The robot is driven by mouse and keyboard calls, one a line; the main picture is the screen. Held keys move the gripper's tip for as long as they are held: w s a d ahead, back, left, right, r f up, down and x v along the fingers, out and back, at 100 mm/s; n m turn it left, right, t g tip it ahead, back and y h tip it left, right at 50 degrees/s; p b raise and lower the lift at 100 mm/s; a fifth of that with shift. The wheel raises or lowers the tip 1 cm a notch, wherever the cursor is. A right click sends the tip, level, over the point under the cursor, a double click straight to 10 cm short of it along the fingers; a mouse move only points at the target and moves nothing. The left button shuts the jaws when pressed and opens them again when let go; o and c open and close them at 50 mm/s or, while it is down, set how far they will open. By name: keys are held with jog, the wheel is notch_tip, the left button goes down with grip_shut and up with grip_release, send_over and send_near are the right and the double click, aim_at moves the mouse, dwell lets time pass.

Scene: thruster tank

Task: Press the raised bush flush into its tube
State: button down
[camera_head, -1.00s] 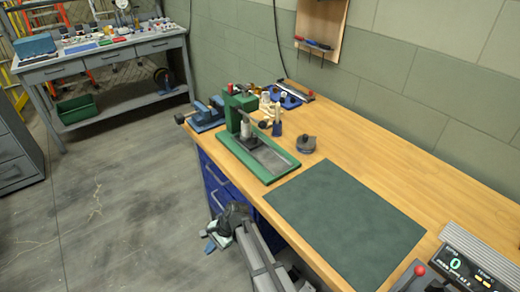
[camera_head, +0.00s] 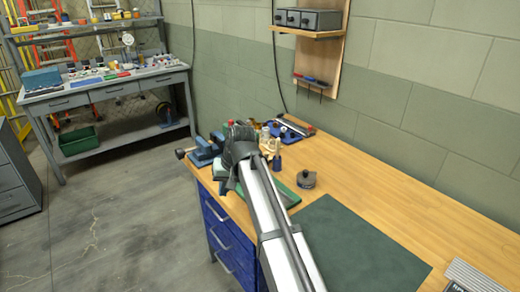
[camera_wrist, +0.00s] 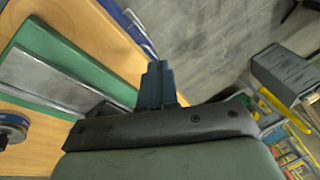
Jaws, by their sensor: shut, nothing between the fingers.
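In the wrist view, my gripper (camera_wrist: 156,82) shows dark blue fingers, closed together with nothing between them. It is beside the green press base (camera_wrist: 65,55) with its grey metal plate (camera_wrist: 50,78), near the bench's edge. In the head view, my arm and wrist stand in front of the press and hide most of it. Only a strip of the green base (camera_head: 284,195) shows to the right of my arm. I cannot make out the raised bush or its tube in either current view.
A round grey-topped item (camera_head: 306,179) stands on the bench right of my arm. Small bottles (camera_head: 276,145) and a blue tray (camera_head: 292,128) lie behind. A blue vise (camera_head: 204,150) is at the left. The dark green mat (camera_head: 355,250) is clear.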

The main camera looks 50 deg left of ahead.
jog(key=w+d+r+n+t, duration=0.1)
jog(key=w+d+r+n, duration=0.15)
jog(key=r, duration=0.65)
jog(key=w+d+r+n+t, duration=0.1)
jog(key=w+d+r, duration=0.15)
jog(key=r, duration=0.55)
jog(key=w+d+r+n+t, duration=0.1)
jog(key=w+r+n+t, duration=0.15)
jog(key=r, duration=0.65)
jog(key=shift+g, duration=0.45)
jog(key=x, duration=0.4)
jog(key=d+x, duration=0.1)
jog(key=x, duration=0.7)
jog(key=shift+w+d+f, duration=0.3)
jog(key=shift+w+f, duration=0.15)
jog(key=shift+w+d+f, duration=0.15)
jog(key=shift+d+f, duration=0.05)
jog(key=shift+f, duration=0.3)
jog(key=shift+d+f, duration=0.4)
jog(key=shift+f, duration=0.3)
